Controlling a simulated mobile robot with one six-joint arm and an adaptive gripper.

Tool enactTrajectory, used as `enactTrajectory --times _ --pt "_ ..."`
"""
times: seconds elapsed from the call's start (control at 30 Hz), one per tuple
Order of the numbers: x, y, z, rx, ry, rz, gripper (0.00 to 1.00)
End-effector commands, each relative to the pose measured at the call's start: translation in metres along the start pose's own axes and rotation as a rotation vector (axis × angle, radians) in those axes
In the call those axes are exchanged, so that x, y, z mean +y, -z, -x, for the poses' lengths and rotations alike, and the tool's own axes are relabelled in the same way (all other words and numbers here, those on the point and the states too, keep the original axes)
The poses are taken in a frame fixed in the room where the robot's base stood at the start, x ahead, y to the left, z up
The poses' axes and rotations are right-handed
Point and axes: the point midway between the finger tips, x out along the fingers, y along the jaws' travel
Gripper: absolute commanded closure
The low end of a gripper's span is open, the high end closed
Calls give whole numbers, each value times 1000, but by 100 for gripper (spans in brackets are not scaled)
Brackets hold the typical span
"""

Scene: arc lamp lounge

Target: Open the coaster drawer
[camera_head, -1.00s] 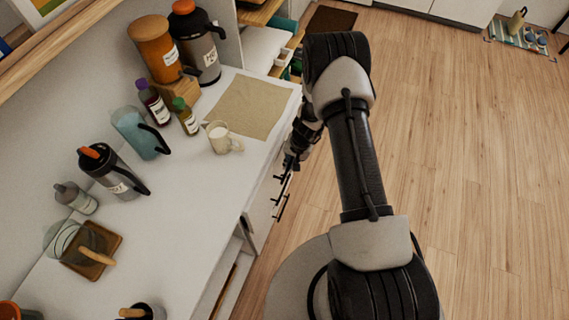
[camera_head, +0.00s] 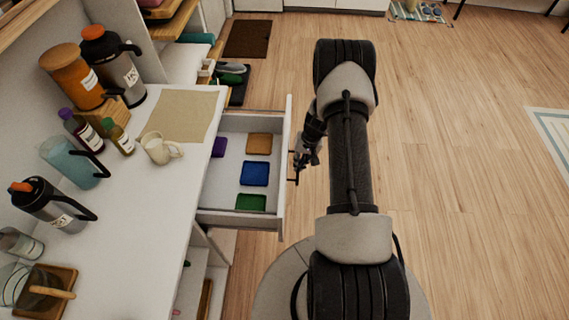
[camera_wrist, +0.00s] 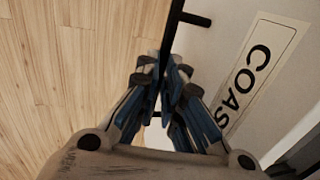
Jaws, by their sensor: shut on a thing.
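The coaster drawer (camera_head: 224,217) stands pulled out from the white counter in the head view. Inside it lie a purple coaster, an orange coaster (camera_head: 259,143), a blue coaster (camera_head: 254,173) and a green coaster (camera_head: 251,203). My gripper (camera_head: 299,170) is at the outer side of the drawer front. In the wrist view my gripper (camera_wrist: 172,72) is shut on the dark bar handle (camera_wrist: 174,27). The drawer front there bears a label (camera_wrist: 257,68) whose visible letters read "COAS". The fingers hide part of the handle.
On the counter (camera_head: 135,218) stand a cream mug (camera_head: 160,148), bottles, a blue pitcher (camera_head: 72,163) and flasks. A beige mat (camera_head: 184,115) lies near the counter edge. Open shelves are below and beyond the drawer.

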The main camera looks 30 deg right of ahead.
Motion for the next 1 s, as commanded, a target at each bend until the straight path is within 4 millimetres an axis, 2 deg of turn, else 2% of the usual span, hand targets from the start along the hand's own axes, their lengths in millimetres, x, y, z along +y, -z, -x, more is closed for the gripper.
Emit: enactTrajectory --times 0.03,0.23,0.67,0.7,1.0 --pt "8 -2 -1 -3 0 -3 100" --pt "23 -1 2 -2 -1 -1 100" --pt "26 -1 3 -1 -1 0 100" --pt "26 -1 3 -1 -1 0 91" --pt "26 -1 4 0 -1 0 71"
